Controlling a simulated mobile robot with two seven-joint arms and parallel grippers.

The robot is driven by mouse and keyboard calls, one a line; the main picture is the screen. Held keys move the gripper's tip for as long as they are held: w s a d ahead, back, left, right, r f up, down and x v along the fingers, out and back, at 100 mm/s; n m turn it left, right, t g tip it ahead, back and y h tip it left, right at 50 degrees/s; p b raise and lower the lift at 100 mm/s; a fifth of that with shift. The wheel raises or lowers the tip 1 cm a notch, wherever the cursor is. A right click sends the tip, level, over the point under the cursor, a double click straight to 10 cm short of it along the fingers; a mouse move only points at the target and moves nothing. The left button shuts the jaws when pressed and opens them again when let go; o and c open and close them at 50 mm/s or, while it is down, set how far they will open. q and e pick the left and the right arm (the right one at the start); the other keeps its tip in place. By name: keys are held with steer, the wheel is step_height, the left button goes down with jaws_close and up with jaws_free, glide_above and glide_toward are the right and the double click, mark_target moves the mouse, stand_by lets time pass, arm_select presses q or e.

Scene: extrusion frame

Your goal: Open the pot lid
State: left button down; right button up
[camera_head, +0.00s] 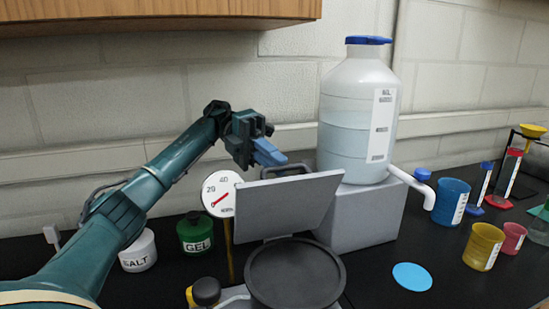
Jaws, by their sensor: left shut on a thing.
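The pot lid (290,208) is a flat grey square panel standing raised and tilted at the back of the dark round pot (295,272). A dark arched handle (288,168) shows above its far edge. My left gripper (268,156) is at the lid's upper left, by the handle. Its blue fingers are shut; the exact contact with the handle is hard to see. The pot shows its dark round top below the lid. My right gripper is not in view.
A grey block (365,215) with a large jug (358,120) stands right of the lid. A dial gauge (221,194), a green jar (195,233) and a salt jar (138,250) stand left. A yellow cup (483,246) and a blue cup (452,202) stand right. A wooden cabinet (160,14) overhangs the upper left.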

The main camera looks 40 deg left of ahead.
arm_select(q)
steer(key=c, duration=1.6)
jaws_free()
steer(key=shift+c, duration=0.2)
steer(key=shift+o, duration=0.8)
